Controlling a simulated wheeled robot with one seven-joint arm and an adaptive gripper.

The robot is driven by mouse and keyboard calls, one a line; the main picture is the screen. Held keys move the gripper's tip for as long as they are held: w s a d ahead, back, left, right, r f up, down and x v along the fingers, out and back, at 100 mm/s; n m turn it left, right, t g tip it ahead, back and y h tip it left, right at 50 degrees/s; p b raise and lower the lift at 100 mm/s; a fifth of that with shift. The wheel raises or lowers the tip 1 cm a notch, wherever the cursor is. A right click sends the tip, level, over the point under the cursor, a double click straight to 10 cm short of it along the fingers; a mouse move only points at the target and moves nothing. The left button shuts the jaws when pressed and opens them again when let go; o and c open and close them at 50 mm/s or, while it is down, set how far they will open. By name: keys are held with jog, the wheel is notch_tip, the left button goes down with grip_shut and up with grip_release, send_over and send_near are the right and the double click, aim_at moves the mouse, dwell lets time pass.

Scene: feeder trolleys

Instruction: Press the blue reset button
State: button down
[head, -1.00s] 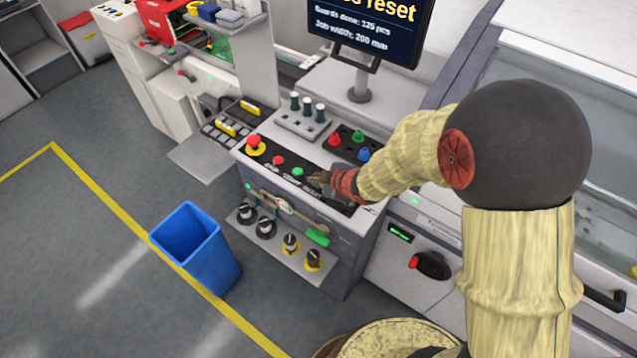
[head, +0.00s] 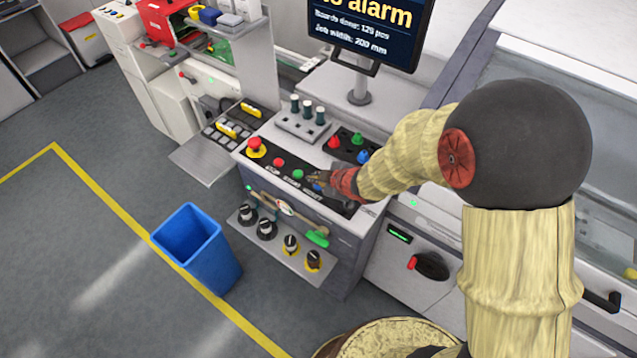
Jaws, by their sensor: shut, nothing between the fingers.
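The blue reset button (head: 317,188) shows as a small blue spot on the black strip of the console (head: 345,218), right of the green button (head: 298,174). It is partly hidden by my gripper. My gripper (head: 311,178) is shut and empty, just above the strip beside the blue button. Whether a fingertip touches the panel I cannot tell. The display (head: 368,25) above the console reads "...o alarm" in its top line, cut off by the frame edge.
A red mushroom knob (head: 256,146) and a red button (head: 278,162) lie left along the strip. Behind stand a block with dark-topped posts (head: 302,122) and a black panel (head: 347,148) with coloured knobs. A blue bin (head: 197,247) stands on the floor.

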aim_at(317, 187)
notch_tip(317, 187, up, 5)
jog(key=p, duration=0.4)
jog(key=shift+p, duration=0.4)
dwell(0.6)
